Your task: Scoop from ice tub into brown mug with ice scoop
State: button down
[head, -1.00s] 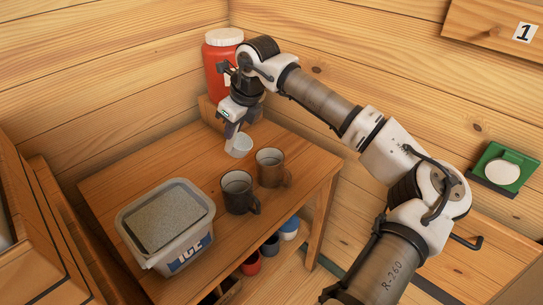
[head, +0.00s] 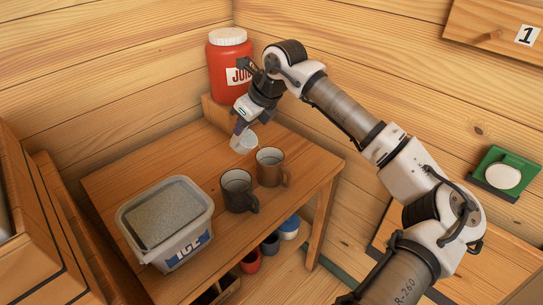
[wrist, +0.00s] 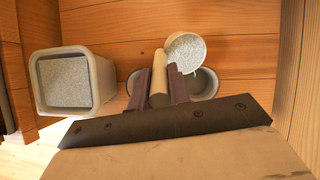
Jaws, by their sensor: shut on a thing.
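The ice tub (head: 185,253) is a pale container labelled ICE, full of grey speckled ice, at the table's front left. It also shows at the left of the wrist view (wrist: 107,80). The brown mug (head: 270,168) stands upright right of a dark grey mug (head: 238,192). My gripper (head: 240,127) is shut on the handle of the ice scoop (head: 243,144), above the table just behind the mugs. In the wrist view the handle (wrist: 159,80) sits between the fingers, and the scoop's round bowl (wrist: 185,52) shows grey speckled ice. The bowl partly hides a mug behind it.
A red juice jug (head: 229,65) with a white lid stands in the back corner, close behind my gripper. Wooden walls border the table (head: 120,178). Several cups sit on a lower shelf, including a red one (head: 251,263). A green-framed item (head: 505,172) is at the right.

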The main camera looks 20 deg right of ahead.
jog(key=shift+s+d+r+t+y, duration=0.1)
jog(key=shift+s+d+t+y, duration=0.3)
jog(key=shift+s+d+y, duration=0.25)
